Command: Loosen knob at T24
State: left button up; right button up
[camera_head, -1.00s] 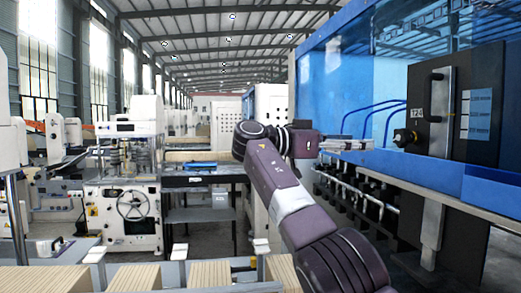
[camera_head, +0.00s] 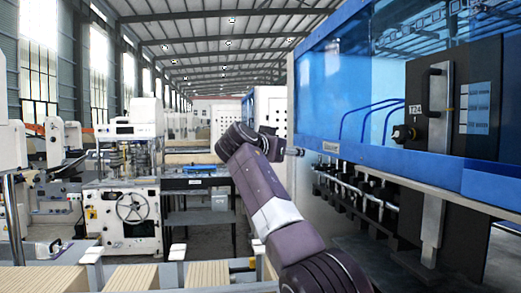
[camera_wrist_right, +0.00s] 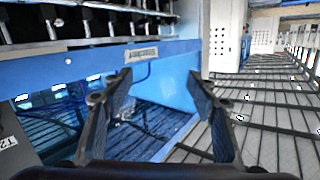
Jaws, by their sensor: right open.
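The black knob (camera_head: 402,134) sticks out from the left side of a dark upright panel (camera_head: 468,135). The label T24 (camera_head: 416,108) is just above it. My right arm's wrist stands well left of the knob in the head view, and its gripper is mostly hidden there. In the right wrist view my right gripper (camera_wrist_right: 160,82) is open, with nothing between its fingers. The knob is not visible in that view. Part of the dark panel with a cut-off label (camera_wrist_right: 8,142) shows at its left edge. My left gripper is not in view.
A blue machine frame (camera_head: 380,155) with a clear blue cover runs behind and below the knob. Dark fittings with rods (camera_head: 355,190) hang under the blue rail. A white machine (camera_head: 130,195) stands at left.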

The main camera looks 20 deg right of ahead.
jog(key=w+a+n+t+y, duration=0.2)
jog(key=w+a+t+y, duration=0.1)
jog(key=a, duration=0.4)
jog(key=shift+w+r+y+b, duration=0.3)
jog(key=shift+w+r+y, duration=0.1)
jog(key=shift+w, duration=0.05)
